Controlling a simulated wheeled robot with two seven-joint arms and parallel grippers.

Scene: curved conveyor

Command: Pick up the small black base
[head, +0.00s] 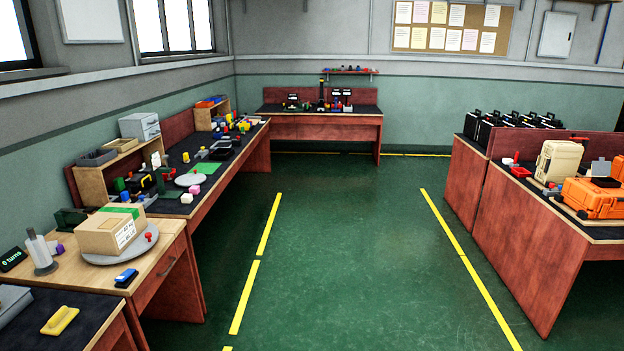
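Neither of my grippers shows in the head view. I cannot tell for sure which item is the small black base. A small black block with a blue top (126,278) lies at the front edge of the near wooden desk. Small dark items (222,154) lie on the long left bench, among coloured pieces. Black stands (293,101) are on the back bench, too small to make out.
A cardboard box (108,232) sits on a grey turntable (146,247) on the near desk (160,276). A yellow block (60,320) lies on the dark bench at lower left. Red-wood benches (525,235) stand right. The green floor (340,250) between yellow lines is clear.

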